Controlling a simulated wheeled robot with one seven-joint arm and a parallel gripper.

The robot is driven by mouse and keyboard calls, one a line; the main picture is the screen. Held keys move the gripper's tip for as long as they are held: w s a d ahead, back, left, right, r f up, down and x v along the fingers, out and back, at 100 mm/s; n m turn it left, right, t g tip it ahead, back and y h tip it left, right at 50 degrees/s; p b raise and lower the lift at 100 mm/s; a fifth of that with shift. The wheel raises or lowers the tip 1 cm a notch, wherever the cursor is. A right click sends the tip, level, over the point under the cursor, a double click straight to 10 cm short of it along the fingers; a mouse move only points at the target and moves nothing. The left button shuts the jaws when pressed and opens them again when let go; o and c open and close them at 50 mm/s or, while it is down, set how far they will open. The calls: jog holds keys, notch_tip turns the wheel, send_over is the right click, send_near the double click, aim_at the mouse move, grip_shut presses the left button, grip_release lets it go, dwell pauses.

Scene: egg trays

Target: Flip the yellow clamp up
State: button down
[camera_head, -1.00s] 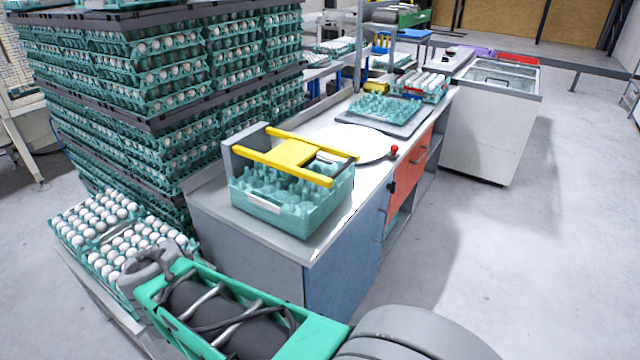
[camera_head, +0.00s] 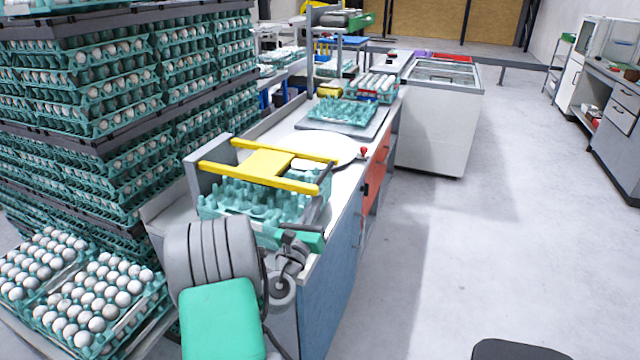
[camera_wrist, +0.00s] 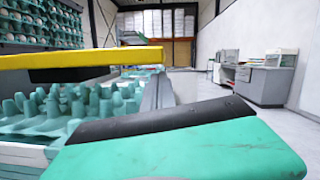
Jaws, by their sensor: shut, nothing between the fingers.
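The yellow clamp (camera_head: 268,165) is a frame of two long bars joined by a broad plate. It lies roughly level over a stack of teal egg trays (camera_head: 240,207), with its left end at a grey upright bracket (camera_head: 194,172). My gripper (camera_head: 312,236) is shut and empty at the near right corner of the stack, below the near bar's free end. In the wrist view, my green gripper part with a black strip (camera_wrist: 200,140) fills the foreground. The yellow bar (camera_wrist: 80,60) is above and left of it, apart in the picture. Contact cannot be told.
The trays stand on a bench (camera_head: 165,215). Behind them are a white round plate (camera_head: 325,148) and another teal tray (camera_head: 343,112). Tall stacks of egg trays (camera_head: 110,100) stand left, with egg-filled trays (camera_head: 90,290) low beside my arm. The floor at right is open.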

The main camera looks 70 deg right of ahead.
jog(key=p+x, duration=0.1)
jog(key=x, duration=0.4)
jog(key=shift+d, duration=0.1)
